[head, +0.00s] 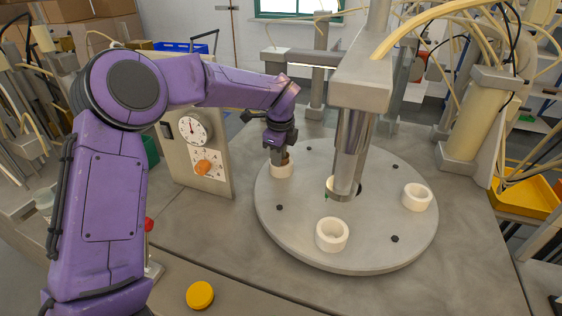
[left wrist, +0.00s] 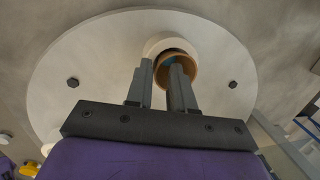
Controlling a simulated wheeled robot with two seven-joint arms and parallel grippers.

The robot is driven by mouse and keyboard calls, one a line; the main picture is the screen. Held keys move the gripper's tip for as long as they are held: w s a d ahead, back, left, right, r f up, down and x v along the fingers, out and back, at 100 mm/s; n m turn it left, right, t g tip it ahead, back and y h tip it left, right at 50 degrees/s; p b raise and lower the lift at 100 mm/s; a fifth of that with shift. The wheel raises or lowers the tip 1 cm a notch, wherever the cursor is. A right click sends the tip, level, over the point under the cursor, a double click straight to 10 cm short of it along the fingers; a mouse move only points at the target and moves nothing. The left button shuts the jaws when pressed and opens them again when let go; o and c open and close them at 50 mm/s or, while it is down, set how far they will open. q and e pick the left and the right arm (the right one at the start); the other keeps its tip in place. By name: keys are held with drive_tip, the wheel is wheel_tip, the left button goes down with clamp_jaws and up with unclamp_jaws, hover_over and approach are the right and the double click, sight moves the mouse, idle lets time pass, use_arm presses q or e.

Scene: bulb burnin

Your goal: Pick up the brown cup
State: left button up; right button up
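The brown cup (left wrist: 192,75) shows in the left wrist view as an orange-brown ring with a dark, bluish inside, at a white holder (left wrist: 158,43) on the round plate. In the head view only a small brown part (head: 286,159) shows above the white holder (head: 282,171); my gripper hides the rest. My left gripper (head: 279,158) points down at the cup. In the left wrist view its two fingers (left wrist: 162,65) stand apart, with part of the cup's rim between them and the right finger overlapping the cup's opening. I cannot tell whether they touch it. My right gripper is out of view.
The round grey plate (head: 300,233) carries two more white holders, at the front (head: 332,234) and right (head: 417,197). A dial panel (head: 195,150) stands left. A yellow button (head: 200,295) is in front.

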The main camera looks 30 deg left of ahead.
use_arm(q)
clamp_jaws()
